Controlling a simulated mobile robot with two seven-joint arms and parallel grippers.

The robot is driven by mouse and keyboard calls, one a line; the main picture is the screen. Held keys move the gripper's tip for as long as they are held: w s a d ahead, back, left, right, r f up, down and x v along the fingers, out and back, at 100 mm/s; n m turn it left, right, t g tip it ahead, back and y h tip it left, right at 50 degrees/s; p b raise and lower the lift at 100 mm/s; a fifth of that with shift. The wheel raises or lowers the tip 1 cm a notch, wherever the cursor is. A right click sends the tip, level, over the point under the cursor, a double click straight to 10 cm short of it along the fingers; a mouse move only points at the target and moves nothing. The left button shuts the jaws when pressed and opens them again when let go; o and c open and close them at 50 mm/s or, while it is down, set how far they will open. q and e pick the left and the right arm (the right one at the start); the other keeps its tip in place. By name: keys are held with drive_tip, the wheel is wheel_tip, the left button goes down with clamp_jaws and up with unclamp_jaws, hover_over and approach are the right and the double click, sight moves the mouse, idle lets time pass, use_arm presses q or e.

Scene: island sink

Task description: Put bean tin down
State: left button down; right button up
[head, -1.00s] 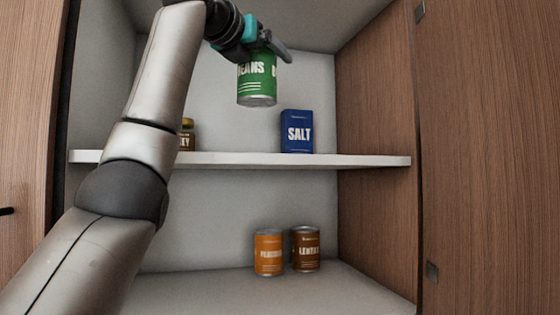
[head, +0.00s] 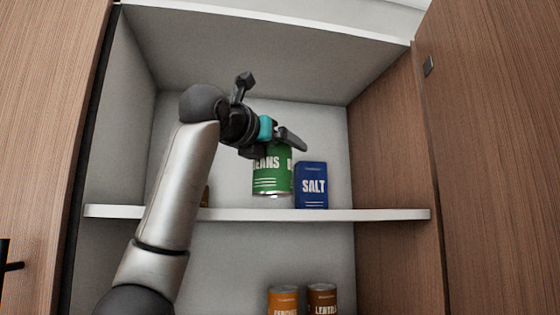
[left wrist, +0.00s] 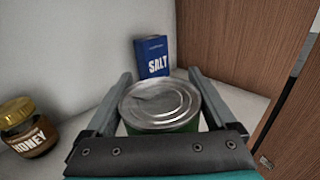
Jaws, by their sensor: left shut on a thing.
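The green bean tin (head: 271,172) is upright, held by my left gripper (head: 282,143) near its top. In the head view its base shows a little above the front edge of the upper shelf (head: 385,215); I cannot tell whether it touches the shelf. In the left wrist view the metal lid of the bean tin (left wrist: 159,102) sits between the two fingers of my left gripper (left wrist: 160,92). My right gripper is in neither view.
A blue salt box (head: 312,187) stands just right of the tin on the shelf. A honey jar (left wrist: 28,128) is to the left. An orange tin (head: 284,300) and a brown tin (head: 322,298) stand on the level below. The cabinet doors are open.

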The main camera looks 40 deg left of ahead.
use_arm(q)
wheel_tip(320, 180, down, 2)
drive_tip(key=shift+a+f, duration=0.1)
drive_tip(key=shift+f, duration=0.05)
idle(0.3)
drive_tip(key=shift+f, duration=0.2)
unclamp_jaws()
drive_tip(key=shift+r, duration=0.1)
drive_tip(key=s+d+b, duration=0.2)
drive_tip(key=s+b, duration=0.1)
drive_tip(key=s, duration=0.8)
drive_tip(key=shift+s+d, duration=0.15)
drive_tip(key=shift+s, duration=0.25)
